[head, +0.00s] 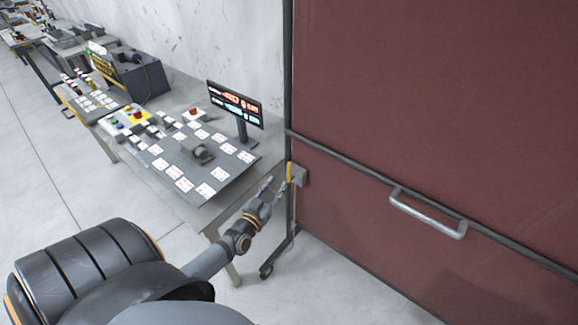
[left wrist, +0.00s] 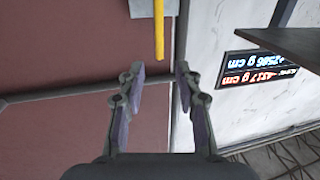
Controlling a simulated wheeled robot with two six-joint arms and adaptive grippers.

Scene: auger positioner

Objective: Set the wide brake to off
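A yellow lever (head: 290,172) sits on a grey block (head: 300,176) at the left edge of the dark red panel (head: 420,90); it looks like the brake, but no label on it is readable. My left gripper (head: 273,188) is just left of the lever in the head view. In the left wrist view the gripper (left wrist: 160,72) is open and empty. The yellow lever (left wrist: 158,30) points down toward the gap between its fingertips there. I cannot tell whether they touch. My right gripper is not in view.
A grey table (head: 205,215) with label cards, buttons and a lit display (head: 235,104) stands left of the panel. A metal handle (head: 428,214) crosses the panel. A caster (head: 266,270) is at the panel's foot. Open floor (head: 50,170) lies left.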

